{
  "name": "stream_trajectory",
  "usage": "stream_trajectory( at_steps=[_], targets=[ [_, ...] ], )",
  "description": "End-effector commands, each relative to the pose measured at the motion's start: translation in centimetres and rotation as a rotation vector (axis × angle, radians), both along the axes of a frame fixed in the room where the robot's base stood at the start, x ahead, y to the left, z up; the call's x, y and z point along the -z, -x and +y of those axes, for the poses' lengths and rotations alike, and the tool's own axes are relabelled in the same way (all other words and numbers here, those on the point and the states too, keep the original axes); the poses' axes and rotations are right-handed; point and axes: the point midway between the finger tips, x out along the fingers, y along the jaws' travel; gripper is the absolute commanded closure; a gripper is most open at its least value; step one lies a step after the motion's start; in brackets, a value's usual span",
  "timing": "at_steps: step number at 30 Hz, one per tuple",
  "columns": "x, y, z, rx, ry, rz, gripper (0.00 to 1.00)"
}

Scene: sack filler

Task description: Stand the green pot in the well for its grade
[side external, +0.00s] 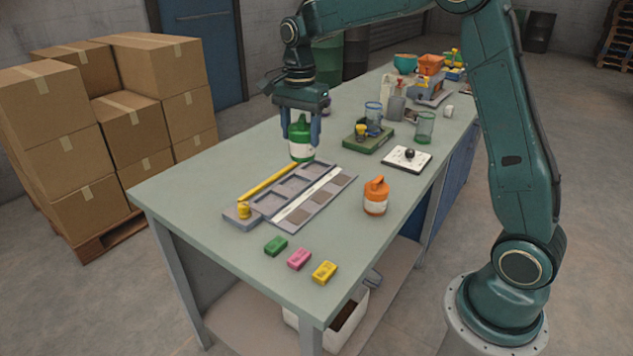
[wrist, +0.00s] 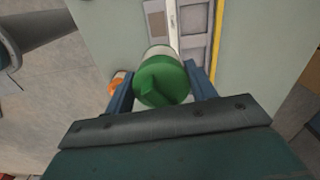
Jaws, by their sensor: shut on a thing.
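The green pot (side external: 301,139) has a green lid and a white band. My gripper (side external: 301,132) is shut on it and holds it upright at the far end of the grey well tray (side external: 322,193). In the wrist view the pot's green top (wrist: 161,80) sits between the two blue fingers, and the tray (wrist: 196,18) shows beyond it. I cannot tell how far the pot's base is above the tray or table. The tray has several recessed wells and a pale strip along its middle. The grade marks are too small to read.
An orange pot (side external: 375,197) stands right of the tray. A yellow bar (side external: 275,178) runs along the tray's left side. Green, pink (side external: 299,258) and yellow blocks lie near the front. A green scale-like base (side external: 368,137) and a white plate with a black knob (side external: 407,158) stand to the right.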

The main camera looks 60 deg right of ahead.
Motion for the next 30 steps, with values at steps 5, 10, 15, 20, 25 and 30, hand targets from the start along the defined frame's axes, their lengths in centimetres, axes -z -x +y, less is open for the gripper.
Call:
stream_trajectory(
  at_steps=[5, 10, 15, 20, 25, 30],
  targets=[
    [2.0, -3.6, 0.9, -0.002, 0.0, 0.001, 0.67],
    [3.7, -6.2, 1.8, -0.001, 0.0, 0.0, 0.67],
    [5.0, -7.9, 2.5, -0.001, 0.0, -0.001, 0.67],
    [5.4, -8.5, 2.7, 0.0, 0.0, -0.002, 0.67],
    [5.5, -8.6, 2.8, 0.0, 0.0, -0.002, 0.67],
    [5.7, -8.5, 2.7, 0.0, 0.0, -0.001, 0.67]
  ],
)
